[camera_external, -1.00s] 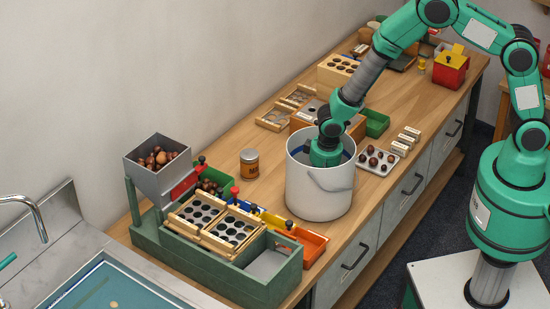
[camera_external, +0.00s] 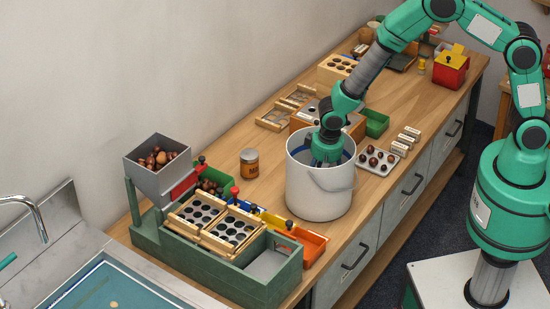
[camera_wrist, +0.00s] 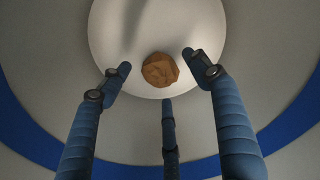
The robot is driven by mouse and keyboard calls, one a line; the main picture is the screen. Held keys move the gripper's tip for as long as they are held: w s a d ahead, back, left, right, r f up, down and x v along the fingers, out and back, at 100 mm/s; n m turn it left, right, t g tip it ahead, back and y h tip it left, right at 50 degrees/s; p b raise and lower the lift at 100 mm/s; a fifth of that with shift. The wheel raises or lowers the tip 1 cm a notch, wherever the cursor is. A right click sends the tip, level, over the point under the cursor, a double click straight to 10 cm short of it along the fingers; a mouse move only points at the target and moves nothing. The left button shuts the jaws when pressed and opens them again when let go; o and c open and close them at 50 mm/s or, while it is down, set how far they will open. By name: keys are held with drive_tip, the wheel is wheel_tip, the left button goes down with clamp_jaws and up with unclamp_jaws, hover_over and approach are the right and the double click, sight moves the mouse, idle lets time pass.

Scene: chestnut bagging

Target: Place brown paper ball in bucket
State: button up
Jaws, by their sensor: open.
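The white bucket (camera_external: 318,192) stands on the wooden counter, and my gripper (camera_external: 326,156) reaches down into its mouth. In the wrist view the brown paper ball (camera_wrist: 160,70) lies on the pale round floor of the bucket (camera_wrist: 112,38). My gripper (camera_wrist: 158,85) is open, its blue-grey fingers spread around and above the ball without gripping it. A blue band runs around the bucket's inner wall. The external view hides the ball and my fingertips inside the bucket.
A green sorting station (camera_external: 205,262) with wooden hole trays stands left of the bucket. A labelled jar (camera_external: 249,163) stands behind it. A chestnut tray (camera_external: 376,160) and several small blocks lie to the right. The bucket wall closely surrounds my gripper.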

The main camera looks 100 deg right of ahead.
wheel_tip(320, 180, up, 9)
drive_tip(key=a+p, duration=0.1)
drive_tip(key=shift+s+p, duration=0.2)
drive_tip(key=shift+p, duration=0.15)
drive_tip(key=shift+r, duration=0.1)
idle(0.4)
drive_tip(key=s+a+r+n+t, duration=0.1)
drive_tip(key=s+a+r+n, duration=0.2)
drive_tip(key=r, duration=0.6)
drive_tip(key=s+a+r+n+t, duration=0.1)
drive_tip(key=s+a+r, duration=0.2)
drive_tip(key=a+r, duration=0.45)
drive_tip(key=s+a+r+n+t, duration=0.1)
drive_tip(key=s+a+r+n, duration=0.15)
drive_tip(key=r, duration=0.85)
drive_tip(key=s+a+r+n+t, duration=0.1)
drive_tip(key=s+a+r+n, duration=0.2)
drive_tip(key=s, duration=0.7)
drive_tip(key=s+a+r+n+t+y, duration=0.1)
drive_tip(key=s+a+r+n, duration=0.2)
drive_tip(key=s+a+r, duration=0.5)
drive_tip(key=s, duration=0.3)
drive_tip(key=shift+s+r, duration=0.3)
drive_tip(key=shift+a+n, duration=0.1)
drive_tip(key=shift+n, duration=0.15)
